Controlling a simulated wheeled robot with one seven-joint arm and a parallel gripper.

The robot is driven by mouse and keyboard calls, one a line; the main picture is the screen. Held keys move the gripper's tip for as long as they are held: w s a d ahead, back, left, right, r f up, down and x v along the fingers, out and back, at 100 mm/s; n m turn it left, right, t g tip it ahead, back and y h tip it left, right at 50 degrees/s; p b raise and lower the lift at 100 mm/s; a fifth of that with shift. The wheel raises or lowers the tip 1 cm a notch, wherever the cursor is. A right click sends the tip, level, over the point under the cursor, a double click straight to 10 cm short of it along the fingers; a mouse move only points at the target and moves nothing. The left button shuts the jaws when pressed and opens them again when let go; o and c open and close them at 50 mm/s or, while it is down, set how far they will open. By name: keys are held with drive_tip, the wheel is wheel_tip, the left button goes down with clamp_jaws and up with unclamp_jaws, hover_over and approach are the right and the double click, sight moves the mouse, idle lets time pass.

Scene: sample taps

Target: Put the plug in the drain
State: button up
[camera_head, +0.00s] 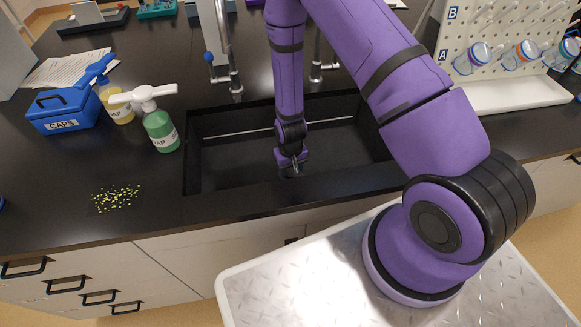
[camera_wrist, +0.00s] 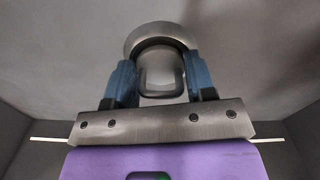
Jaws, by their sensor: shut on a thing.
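My gripper (camera_head: 291,168) reaches down into the black sink (camera_head: 225,170), near its front wall, to the right of the middle. In the wrist view my gripper (camera_wrist: 160,82) has its two blue fingers shut on a rounded grey metal piece, the plug (camera_wrist: 160,72). A round metal rim (camera_wrist: 181,34) shows just beyond the fingertips, close to the plug. I cannot tell whether this rim is the drain or the plug's own edge, or whether the plug is seated. In the head view the plug and the drain hole are hidden or too small to make out.
A tap with a blue knob (camera_head: 210,58) stands at the back left of the sink, another tap (camera_head: 317,70) behind it. Soap bottles (camera_head: 160,128) and a blue caps box (camera_head: 62,112) stand left. Yellow-green bits (camera_head: 117,198) lie front left. A peg rack (camera_head: 500,60) stands right.

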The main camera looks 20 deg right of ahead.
drive_tip(key=o, duration=1)
drive_tip(key=shift+r, duration=0.1)
drive_tip(key=shift+r, duration=9.95)
